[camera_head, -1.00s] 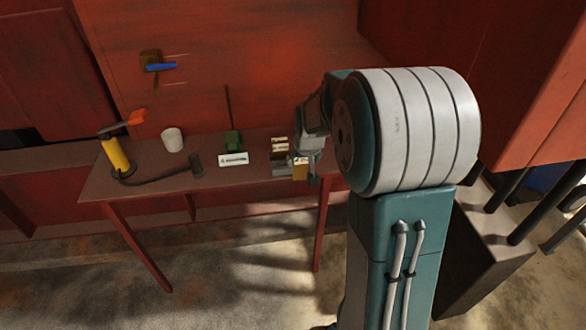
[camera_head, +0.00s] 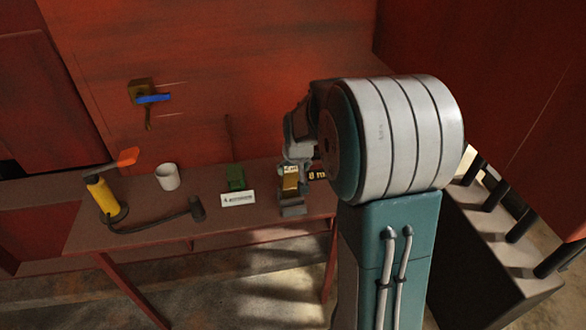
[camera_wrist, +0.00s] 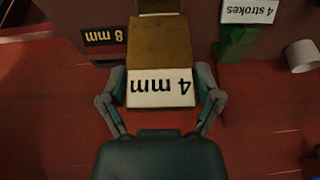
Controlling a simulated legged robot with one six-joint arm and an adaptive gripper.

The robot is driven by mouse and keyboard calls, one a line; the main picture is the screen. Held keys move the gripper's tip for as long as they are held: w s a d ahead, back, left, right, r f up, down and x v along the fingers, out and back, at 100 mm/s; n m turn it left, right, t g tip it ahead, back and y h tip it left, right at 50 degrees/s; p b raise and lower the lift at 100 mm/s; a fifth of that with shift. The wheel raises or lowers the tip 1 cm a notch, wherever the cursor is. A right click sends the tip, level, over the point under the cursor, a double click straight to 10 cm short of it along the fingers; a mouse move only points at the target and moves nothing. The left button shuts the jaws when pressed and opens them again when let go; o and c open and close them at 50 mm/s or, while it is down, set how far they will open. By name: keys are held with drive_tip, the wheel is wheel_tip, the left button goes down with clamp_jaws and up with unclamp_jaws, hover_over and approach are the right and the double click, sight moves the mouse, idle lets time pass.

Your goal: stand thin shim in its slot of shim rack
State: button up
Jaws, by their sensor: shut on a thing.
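The thin shim (camera_wrist: 160,48) is a brass plate with a white "4 mm" label, upside down in the wrist view. My gripper (camera_wrist: 162,92) is shut on it, one finger at each side of the label. In the head view the brass plate (camera_head: 290,183) shows at my gripper (camera_head: 292,190), over the right part of the table. A black "8 mm" label (camera_wrist: 104,36) shows left of the shim in the wrist view. The shim rack is mostly hidden behind the shim and my arm, so I cannot tell whether the shim touches a slot.
On the red table (camera_head: 140,222) stand a green block (camera_head: 235,177) with a "4 strokes" card (camera_head: 238,199), a white cup (camera_head: 167,177), and a yellow cylinder (camera_head: 103,200) with a black hose. A blue-handled valve (camera_head: 150,98) is on the wall.

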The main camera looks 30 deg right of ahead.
sight(294, 183)
drive_tip(key=shift+w, duration=0.1)
drive_tip(key=shift+a, duration=0.1)
drive_tip(key=shift+f, duration=2.85)
drive_tip(key=shift+s+f, duration=0.2)
drive_tip(key=shift+f, duration=1.7)
drive_tip(key=o, duration=1)
drive_tip(key=v, duration=1.1)
drive_tip(key=shift+s+r, duration=0.15)
drive_tip(key=shift+r, duration=0.25)
